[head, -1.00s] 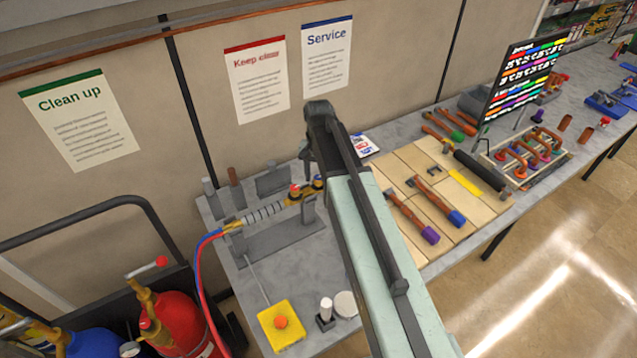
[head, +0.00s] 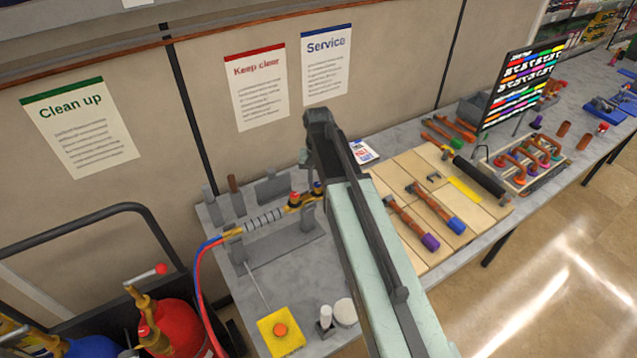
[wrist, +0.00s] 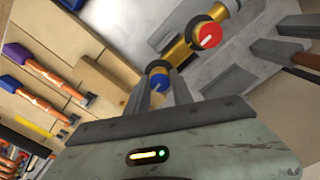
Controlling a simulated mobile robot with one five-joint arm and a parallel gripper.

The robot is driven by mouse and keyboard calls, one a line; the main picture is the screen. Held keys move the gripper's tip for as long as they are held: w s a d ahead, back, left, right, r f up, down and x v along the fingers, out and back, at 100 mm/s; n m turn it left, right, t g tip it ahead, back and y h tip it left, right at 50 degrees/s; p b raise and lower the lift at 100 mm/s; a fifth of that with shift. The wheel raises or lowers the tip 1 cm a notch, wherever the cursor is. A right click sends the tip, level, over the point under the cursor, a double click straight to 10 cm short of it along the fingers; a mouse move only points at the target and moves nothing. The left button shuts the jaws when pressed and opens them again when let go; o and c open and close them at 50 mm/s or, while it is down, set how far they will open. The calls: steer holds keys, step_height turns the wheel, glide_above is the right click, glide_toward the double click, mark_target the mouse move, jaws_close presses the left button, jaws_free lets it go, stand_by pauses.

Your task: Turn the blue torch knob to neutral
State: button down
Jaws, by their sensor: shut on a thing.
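The torch (head: 265,218) lies on a grey stand on the bench in the head view, with a striped grip, brass body and red and blue hoses at its left end. Its red knob (head: 294,198) and blue knob (head: 318,187) sit near its right end. In the wrist view the blue knob (wrist: 158,80) shows a light mark and sits between the fingertips of my gripper (wrist: 159,88), which is shut on it. The red knob (wrist: 209,36) is beside it, clear of the fingers. My arm hides part of the torch's right end in the head view.
A yellow pad (head: 282,330) with an orange disc lies at the bench's front left. A wooden board (head: 455,205) with purple- and blue-ended tools is to the right. A red gas cylinder (head: 170,325) stands left of the bench, and a wall is behind.

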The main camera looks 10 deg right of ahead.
steer(key=n, duration=1.1)
steer(key=shift+a+n, duration=0.1)
steer(key=shift+n, duration=2)
steer(key=c, duration=1.1)
jaws_free()
steer(key=shift+r, duration=0.15)
